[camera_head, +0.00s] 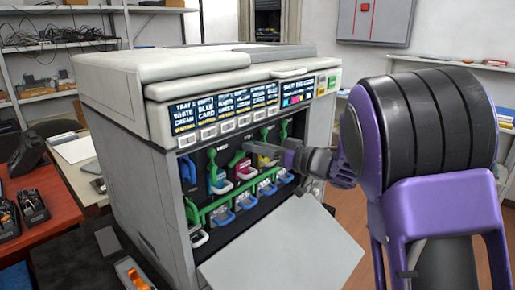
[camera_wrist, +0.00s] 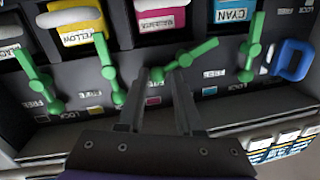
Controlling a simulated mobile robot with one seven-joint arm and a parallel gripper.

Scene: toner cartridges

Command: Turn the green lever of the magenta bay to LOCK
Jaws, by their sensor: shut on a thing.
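The green lever of the magenta bay (camera_wrist: 200,50) slants up to the right in the wrist view, below the magenta cartridge label (camera_wrist: 162,24). My gripper (camera_wrist: 170,70) is shut on this lever, with one dark finger on each side of it. The fingers cover part of the lever. In the head view my gripper (camera_head: 256,150) reaches in from the right to the row of bays, and the magenta cartridge (camera_head: 246,172) shows below and left of its tip. FREE and LOCK marks are printed near the levers; which one this lever points to I cannot tell.
Green levers of the yellow bay (camera_wrist: 108,70), the black bay (camera_wrist: 38,78) and the cyan bay (camera_wrist: 251,45) stand close on both sides. The printer (camera_head: 150,180) has its front flap (camera_head: 285,250) folded down below the bays. A desk (camera_head: 50,215) is at left.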

